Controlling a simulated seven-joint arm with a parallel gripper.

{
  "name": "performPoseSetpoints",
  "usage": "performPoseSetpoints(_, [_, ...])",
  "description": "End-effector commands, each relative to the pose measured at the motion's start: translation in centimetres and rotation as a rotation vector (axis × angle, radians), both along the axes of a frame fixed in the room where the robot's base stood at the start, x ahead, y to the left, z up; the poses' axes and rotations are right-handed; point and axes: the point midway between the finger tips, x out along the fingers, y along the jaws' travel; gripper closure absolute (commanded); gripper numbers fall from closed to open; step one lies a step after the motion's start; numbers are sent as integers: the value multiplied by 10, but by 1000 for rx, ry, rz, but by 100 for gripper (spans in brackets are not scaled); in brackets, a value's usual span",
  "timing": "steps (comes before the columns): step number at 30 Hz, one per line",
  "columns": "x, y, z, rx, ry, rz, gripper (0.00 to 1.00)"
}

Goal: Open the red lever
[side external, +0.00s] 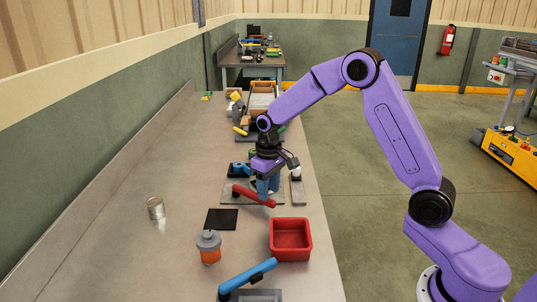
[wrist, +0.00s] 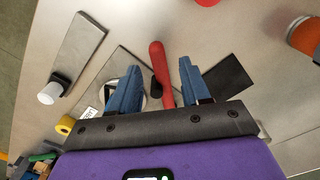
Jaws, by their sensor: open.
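The red lever (side external: 253,195) is a long red handle on a flat grey plate on the bench, in the middle of the side view. In the wrist view the red lever (wrist: 158,68) lies lengthwise between my fingers. My gripper (wrist: 157,75) is open, with its two blue fingers on either side of the lever and gaps showing to both. In the side view my gripper (side external: 268,190) points down over the lever. The lever's pivot end is partly hidden by the gripper body.
A red bin (side external: 290,225), an orange jar (side external: 209,247) with a grey lid and a black square (side external: 222,219) are near the lever. A can (side external: 156,208) stands further left. A blue lever (side external: 247,276) is at the front. The bench's left side is mostly clear.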

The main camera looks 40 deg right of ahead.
Motion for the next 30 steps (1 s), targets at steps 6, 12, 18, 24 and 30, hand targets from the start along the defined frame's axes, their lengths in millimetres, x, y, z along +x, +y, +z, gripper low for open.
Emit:
performPoseSetpoints(6, [1, 1, 48, 1, -7, 0, 53])
performPoseSetpoints(12, [1, 0, 90, 1, -7, 0, 53])
performPoseSetpoints(18, [1, 1, 123, 1, -3, -1, 53])
performPoseSetpoints(24, [0, 1, 138, 1, -1, -1, 53])
performPoseSetpoints(30, [0, 1, 140, 1, 0, -1, 53])
